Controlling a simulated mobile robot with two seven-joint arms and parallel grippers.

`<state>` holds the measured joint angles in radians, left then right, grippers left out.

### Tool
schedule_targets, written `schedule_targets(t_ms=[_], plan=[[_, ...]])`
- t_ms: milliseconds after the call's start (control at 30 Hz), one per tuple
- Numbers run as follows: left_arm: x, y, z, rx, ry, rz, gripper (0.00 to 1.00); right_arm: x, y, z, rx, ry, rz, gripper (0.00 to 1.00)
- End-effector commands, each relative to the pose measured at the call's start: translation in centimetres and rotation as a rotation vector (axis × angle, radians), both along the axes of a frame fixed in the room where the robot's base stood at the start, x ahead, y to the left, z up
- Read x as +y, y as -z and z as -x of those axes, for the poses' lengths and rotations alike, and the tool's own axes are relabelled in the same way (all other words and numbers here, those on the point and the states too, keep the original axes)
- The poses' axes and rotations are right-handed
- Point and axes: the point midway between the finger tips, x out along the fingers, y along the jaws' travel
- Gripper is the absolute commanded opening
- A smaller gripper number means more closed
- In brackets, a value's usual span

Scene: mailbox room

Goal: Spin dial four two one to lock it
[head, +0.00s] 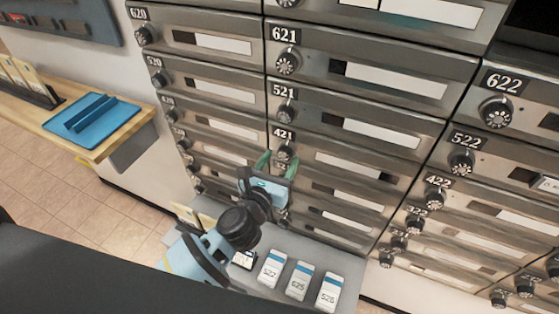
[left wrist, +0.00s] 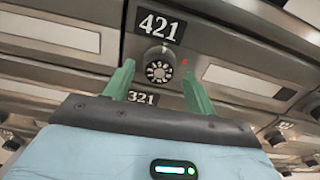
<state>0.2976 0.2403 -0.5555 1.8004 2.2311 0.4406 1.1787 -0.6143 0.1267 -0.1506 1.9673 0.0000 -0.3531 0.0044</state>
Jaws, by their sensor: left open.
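The dial of box 421 (head: 285,153) is a round black knob with a pale numbered face, just under its 421 plate. It also shows in the left wrist view (left wrist: 159,73), with a small red mark to its right. My left gripper (head: 277,160) is at this dial, its green fingers apart, one to each side of the knob. In the left wrist view the left gripper (left wrist: 159,84) is open, and the fingertips reach the knob's lower sides. I cannot tell whether they touch it. The right gripper is not in view.
Dial 521 (head: 285,111) is above and dial 422 (head: 435,196) to the right. A grey shelf (head: 250,281) below holds several white and blue cards (head: 299,280). A wooden counter (head: 101,148) with a blue tray (head: 92,116) stands at the left.

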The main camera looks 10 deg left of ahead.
Motion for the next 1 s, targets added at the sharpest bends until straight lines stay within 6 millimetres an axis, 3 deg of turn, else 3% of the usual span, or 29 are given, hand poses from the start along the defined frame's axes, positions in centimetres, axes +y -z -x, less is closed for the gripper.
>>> schedule_targets(t_ms=[367,700,1000], plan=[[-0.12,0.03,-0.55,0.001,0.0,0.0,0.56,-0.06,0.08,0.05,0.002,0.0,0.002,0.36],[-0.11,0.04,-0.53,0.001,0.0,0.0,0.11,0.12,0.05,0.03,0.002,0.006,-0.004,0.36],[-0.1,-0.07,-0.54,-0.007,0.0,-0.035,0.11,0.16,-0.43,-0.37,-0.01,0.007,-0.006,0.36]])
